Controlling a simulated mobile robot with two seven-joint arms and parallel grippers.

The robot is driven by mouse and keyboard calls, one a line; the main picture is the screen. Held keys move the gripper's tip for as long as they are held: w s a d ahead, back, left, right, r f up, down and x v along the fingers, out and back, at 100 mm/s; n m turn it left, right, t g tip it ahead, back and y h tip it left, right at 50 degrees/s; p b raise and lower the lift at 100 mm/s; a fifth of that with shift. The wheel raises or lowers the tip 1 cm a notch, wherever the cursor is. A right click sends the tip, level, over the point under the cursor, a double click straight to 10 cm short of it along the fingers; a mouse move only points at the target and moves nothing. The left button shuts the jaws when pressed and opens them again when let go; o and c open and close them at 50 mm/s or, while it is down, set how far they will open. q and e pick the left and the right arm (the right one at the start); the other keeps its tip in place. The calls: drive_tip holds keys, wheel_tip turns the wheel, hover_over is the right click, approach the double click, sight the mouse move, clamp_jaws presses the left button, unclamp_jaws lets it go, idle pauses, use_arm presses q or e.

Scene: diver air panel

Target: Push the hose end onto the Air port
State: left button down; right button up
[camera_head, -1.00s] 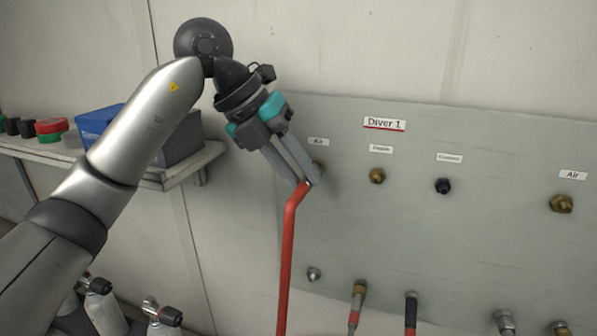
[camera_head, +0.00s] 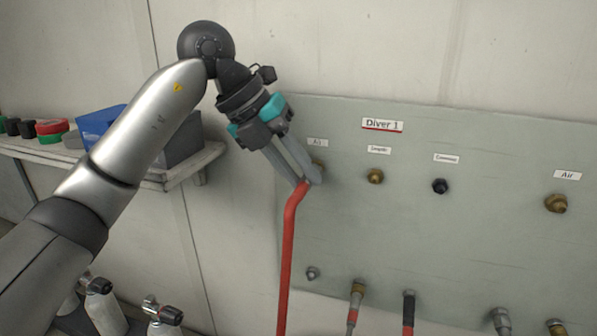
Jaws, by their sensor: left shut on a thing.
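A red hose (camera_head: 288,250) hangs down in front of the left part of the grey panel (camera_head: 480,255). Its upper end bends toward the panel. My left gripper (camera_head: 306,182) is shut on the red hose near its upper end, beside the brass Air port (camera_head: 319,168) under the small left "Air" label (camera_head: 317,142). The port is mostly hidden behind the fingers. I cannot tell whether the hose end touches the port. My right gripper is not in view.
To the right on the panel are a brass port (camera_head: 375,176), a black port (camera_head: 440,186) and another brass Air port (camera_head: 556,203). Several hose fittings line the panel's lower edge. A shelf (camera_head: 190,168) with a blue box (camera_head: 98,128) is at left, with cylinders (camera_head: 103,310) below.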

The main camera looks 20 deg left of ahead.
use_arm(q)
drive_tip(key=shift+w+r, duration=0.15)
drive_tip(key=c, duration=1.1)
unclamp_jaws()
drive_tip(key=shift+w, duration=0.1)
drive_tip(key=shift+o, duration=1.1)
drive_tip(key=shift+w, duration=0.15)
drive_tip(key=shift+o, duration=1.2)
drive_tip(key=shift+s+f, duration=0.2)
drive_tip(key=v, duration=1.5)
drive_tip(key=shift+s+a+r, duration=0.1)
